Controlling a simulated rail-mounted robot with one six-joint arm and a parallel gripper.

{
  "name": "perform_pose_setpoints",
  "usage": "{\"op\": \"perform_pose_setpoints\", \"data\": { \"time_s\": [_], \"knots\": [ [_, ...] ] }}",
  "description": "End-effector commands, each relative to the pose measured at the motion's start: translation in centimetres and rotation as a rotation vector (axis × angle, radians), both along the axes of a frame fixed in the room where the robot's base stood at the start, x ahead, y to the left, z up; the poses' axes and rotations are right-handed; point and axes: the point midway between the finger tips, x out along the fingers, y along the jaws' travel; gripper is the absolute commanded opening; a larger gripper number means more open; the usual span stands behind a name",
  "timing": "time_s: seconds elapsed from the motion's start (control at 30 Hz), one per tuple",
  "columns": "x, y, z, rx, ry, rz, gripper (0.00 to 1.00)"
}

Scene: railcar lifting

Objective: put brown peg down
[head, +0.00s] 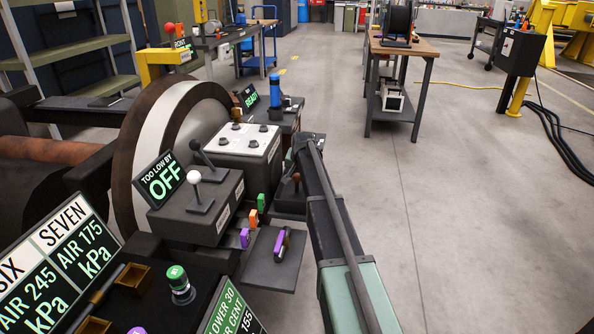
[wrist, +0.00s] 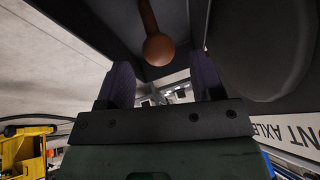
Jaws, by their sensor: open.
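The brown peg (wrist: 158,48) shows in the wrist view as a thin rod with a round ball end, in a dark recess. My gripper (wrist: 161,74) is open, with one dark purple finger on each side just below the ball. Neither finger visibly touches it, and I cannot tell how deep the ball sits between them. In the head view the brown peg (head: 296,178) is a small brown shape beside the far end of my arm, right of the control boxes. My gripper's fingers cannot be made out there.
A grey box with a white-knobbed lever (head: 194,177) and a white-topped box (head: 243,142) stand left of my arm. A large wheel (head: 150,150) is behind them. Open floor (head: 470,220) lies to the right.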

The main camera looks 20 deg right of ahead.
Motion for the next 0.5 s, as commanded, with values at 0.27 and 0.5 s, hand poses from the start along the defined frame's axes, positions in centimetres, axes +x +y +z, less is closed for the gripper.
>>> {"op": "perform_pose_setpoints", "data": {
  "time_s": [0.27,0.5],
  "knots": [
    [-3.1,0.7,7.5,0.0,0.0,0.0,0.6],
    [-3.5,0.7,7.5,0.0,0.0,0.0,0.6]
  ]
}}
